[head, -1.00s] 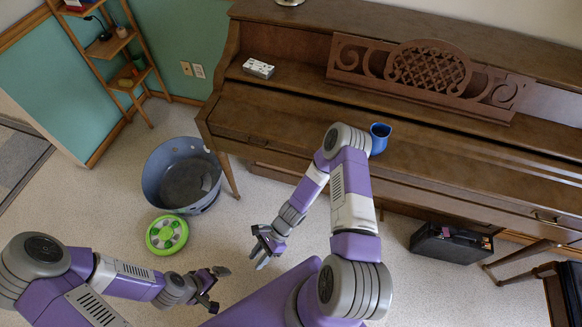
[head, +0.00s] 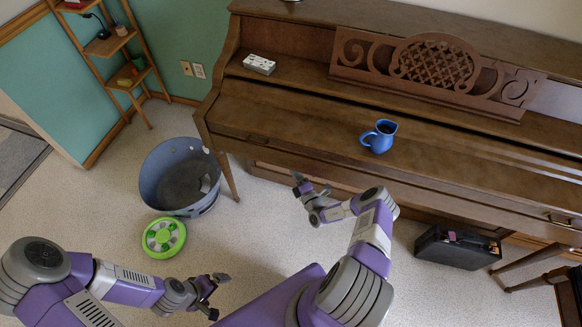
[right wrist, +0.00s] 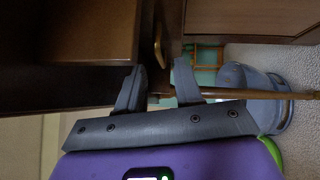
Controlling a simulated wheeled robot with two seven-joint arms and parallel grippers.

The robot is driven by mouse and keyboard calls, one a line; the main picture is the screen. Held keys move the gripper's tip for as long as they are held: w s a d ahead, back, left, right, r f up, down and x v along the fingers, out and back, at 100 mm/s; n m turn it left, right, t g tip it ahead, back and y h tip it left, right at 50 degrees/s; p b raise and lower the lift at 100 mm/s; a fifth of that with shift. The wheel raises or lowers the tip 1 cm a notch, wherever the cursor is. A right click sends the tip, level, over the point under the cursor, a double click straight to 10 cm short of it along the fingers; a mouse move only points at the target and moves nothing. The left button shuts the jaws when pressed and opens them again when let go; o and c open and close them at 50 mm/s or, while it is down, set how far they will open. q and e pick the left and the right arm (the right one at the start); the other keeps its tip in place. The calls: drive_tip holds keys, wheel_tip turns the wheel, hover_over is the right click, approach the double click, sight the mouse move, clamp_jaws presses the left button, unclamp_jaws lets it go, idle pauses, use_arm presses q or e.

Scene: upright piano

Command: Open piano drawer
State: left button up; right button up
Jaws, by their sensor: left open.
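The brown upright piano (head: 290,125) stands along the wall, with its keyboard lid down. A brass handle (head: 558,219) shows on its front edge at the right. My right gripper (head: 298,186) is low in front of the piano, left of the middle. In the right wrist view its two fingers (right wrist: 158,85) are spread with nothing between them. A brass handle (right wrist: 158,42) on a wooden front lies just beyond the fingertips, apart from them. My left gripper (head: 218,292) is open and empty above the floor, well away from the piano.
A blue mug (head: 379,137) stands on the piano lid, and a small white box (head: 259,64) lies at the left. A grey-blue tub (head: 165,165) and a green round toy (head: 163,238) sit on the floor. A black case (head: 455,249) stands under the piano.

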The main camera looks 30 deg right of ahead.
drive_tip(key=w, duration=0.3)
drive_tip(key=shift+w+r+b, duration=0.15)
drive_tip(key=shift+r+b, duration=0.05)
drive_tip(key=shift+b, duration=0.15)
drive_tip(key=shift+c, duration=0.3)
clamp_jaws()
idle(0.9)
